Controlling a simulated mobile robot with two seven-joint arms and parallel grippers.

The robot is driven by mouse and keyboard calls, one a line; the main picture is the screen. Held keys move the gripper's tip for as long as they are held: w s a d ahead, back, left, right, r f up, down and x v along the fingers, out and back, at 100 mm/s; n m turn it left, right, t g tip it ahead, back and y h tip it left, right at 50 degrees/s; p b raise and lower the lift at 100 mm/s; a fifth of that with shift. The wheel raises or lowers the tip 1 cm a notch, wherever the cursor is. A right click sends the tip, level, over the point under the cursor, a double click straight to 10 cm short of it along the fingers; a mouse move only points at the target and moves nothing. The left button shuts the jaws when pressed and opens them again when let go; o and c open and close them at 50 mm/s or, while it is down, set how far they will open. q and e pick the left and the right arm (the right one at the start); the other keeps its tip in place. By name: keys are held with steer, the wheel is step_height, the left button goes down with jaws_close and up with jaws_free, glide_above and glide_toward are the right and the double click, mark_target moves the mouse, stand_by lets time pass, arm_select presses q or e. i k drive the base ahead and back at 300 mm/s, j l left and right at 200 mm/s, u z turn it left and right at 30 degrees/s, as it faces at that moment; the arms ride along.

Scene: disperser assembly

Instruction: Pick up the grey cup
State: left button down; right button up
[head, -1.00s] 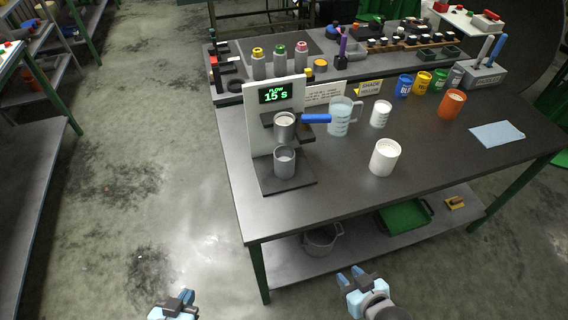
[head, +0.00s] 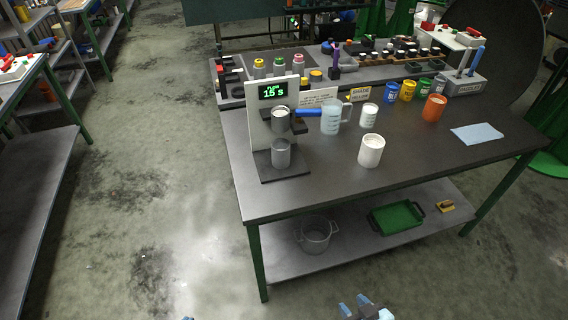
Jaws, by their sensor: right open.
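A grey cup (head: 281,153) stands upright on the dark base of the flow stand (head: 258,130), near the table's left side. A second grey metal cup (head: 281,121) with pale contents sits above it in the stand's holder, beside a blue handle (head: 309,112). My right gripper (head: 354,303) is open and empty at the bottom edge, in front of the table and well away from both cups. Of my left gripper (head: 187,318) only a small tip shows at the bottom edge; its jaws are out of frame.
On the table (head: 210,200) stand a white cup (head: 371,151), a clear measuring jug (head: 331,117), a smaller white cup (head: 369,116) and an orange cup (head: 434,108). A blue cloth (head: 477,134) lies at right. The front left tabletop is clear. A lower shelf holds a green tray (head: 396,217).

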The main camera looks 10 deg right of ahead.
mark_target(280, 147)
steer(key=k+z, duration=0.15)
steer(key=z, duration=1.15)
steer(key=j+z, duration=0.6)
steer(key=j, duration=0.2)
steer(key=k+j, duration=0.1)
steer(key=j, duration=1.7)
steer(key=k+j, duration=0.15)
steer(key=j, duration=1.7)
steer(key=i+l, duration=0.4)
